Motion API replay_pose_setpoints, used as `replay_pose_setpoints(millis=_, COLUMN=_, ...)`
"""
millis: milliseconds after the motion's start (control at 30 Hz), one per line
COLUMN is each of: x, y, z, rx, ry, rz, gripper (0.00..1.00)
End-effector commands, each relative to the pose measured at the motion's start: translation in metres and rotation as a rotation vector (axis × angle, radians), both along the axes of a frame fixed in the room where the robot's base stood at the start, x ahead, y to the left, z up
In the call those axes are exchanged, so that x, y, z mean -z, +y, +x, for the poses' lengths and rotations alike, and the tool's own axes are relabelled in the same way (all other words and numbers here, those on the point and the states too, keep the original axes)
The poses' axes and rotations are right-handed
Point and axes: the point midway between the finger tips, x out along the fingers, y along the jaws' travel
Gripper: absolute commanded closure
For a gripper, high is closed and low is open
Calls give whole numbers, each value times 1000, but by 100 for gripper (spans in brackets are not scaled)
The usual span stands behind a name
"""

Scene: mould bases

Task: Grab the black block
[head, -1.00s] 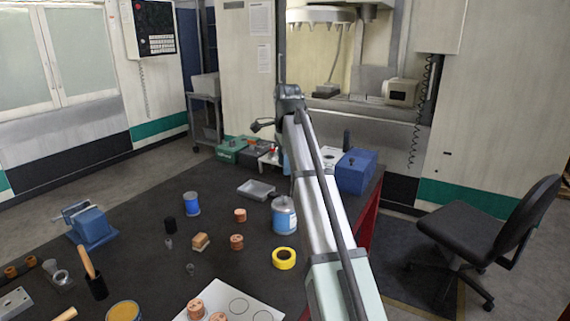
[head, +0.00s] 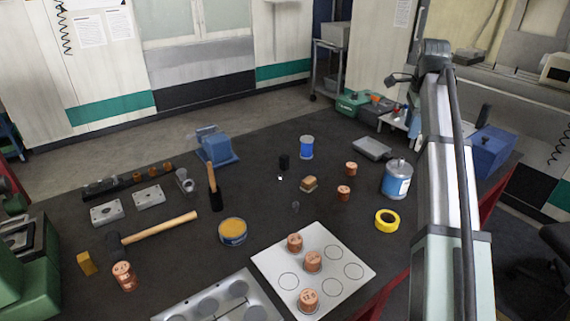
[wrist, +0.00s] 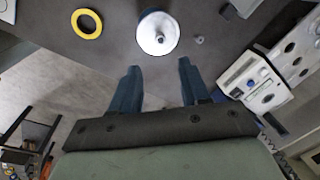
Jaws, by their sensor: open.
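A small black block (head: 284,162) stands upright on the dark table, left of the blue can and near the middle of the head view. I cannot make it out in the wrist view. In the wrist view my gripper (wrist: 158,70) is open, its two dark blue-grey fingers apart with nothing between them. It is far to the right of the black block. In the head view my arm rises at the right, and I cannot make out the fingers there.
A blue-labelled can (head: 397,180) and a yellow tape roll (head: 387,220) lie between my arm and the block. A blue vise (head: 215,146) stands further left.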

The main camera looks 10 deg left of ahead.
Motion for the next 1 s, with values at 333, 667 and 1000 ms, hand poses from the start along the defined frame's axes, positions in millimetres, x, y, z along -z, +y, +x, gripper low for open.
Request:
replay_pose_setpoints(millis=333, x=0, y=0, z=0, rx=0, ry=0, rz=0, gripper=54)
replay_pose_setpoints(millis=667, x=0, y=0, z=0, rx=0, ry=0, rz=0, gripper=40)
replay_pose_setpoints(millis=1000, x=8, y=61, z=4, rx=-82, ry=10, rz=1, gripper=40)
